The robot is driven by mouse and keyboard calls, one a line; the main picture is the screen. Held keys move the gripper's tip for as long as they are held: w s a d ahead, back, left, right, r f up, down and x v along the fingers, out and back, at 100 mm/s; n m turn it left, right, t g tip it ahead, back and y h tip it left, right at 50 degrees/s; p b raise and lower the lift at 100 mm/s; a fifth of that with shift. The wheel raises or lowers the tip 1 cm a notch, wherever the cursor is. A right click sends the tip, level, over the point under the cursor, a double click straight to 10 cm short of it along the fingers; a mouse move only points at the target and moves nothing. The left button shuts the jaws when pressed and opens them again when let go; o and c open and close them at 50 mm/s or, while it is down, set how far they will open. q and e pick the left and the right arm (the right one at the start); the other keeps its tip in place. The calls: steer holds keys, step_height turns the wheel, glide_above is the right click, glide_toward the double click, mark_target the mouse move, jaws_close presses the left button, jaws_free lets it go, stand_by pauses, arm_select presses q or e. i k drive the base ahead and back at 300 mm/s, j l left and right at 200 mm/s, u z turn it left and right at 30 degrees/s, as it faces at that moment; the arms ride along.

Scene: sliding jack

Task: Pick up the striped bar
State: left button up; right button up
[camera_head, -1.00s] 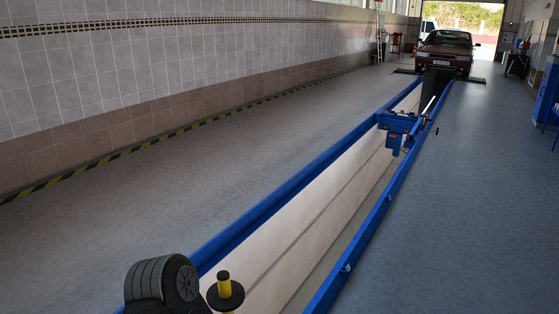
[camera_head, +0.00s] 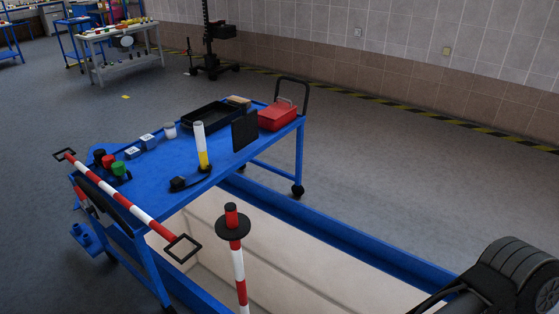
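A red-and-white striped bar (camera_head: 121,199) with an open square frame at each end runs slantwise along the near left end of a blue cart (camera_head: 170,176). I cannot tell how it is supported. A second red-and-white striped piece, an upright post (camera_head: 238,262) with a black disc near its top, stands in front of the cart; its foot is cut off by the picture's lower edge. Neither of my grippers shows in this view.
The cart carries a white-and-yellow cylinder (camera_head: 202,147), a red box (camera_head: 277,116), a black tray (camera_head: 210,116) and small items. A blue-edged pit (camera_head: 335,239) opens beside it. Black tyres (camera_head: 520,270) stand at lower right.

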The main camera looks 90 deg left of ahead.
mark_target(163, 232)
steer(key=u, duration=4.05)
steer(key=i+j+u, duration=0.1)
steer(key=i+j, duration=0.2)
steer(key=i, duration=0.3)
steer(key=i+j+u, duration=0.1)
steer(key=i+j, duration=0.2)
steer(key=i, duration=0.3)
steer(key=i+j, duration=0.25)
steer(key=i, duration=0.4)
steer(key=i+j+u, duration=0.15)
steer(key=i, duration=0.45)
steer(key=i+j+u, duration=0.1)
steer(key=i, duration=0.55)
steer(key=j, duration=0.1)
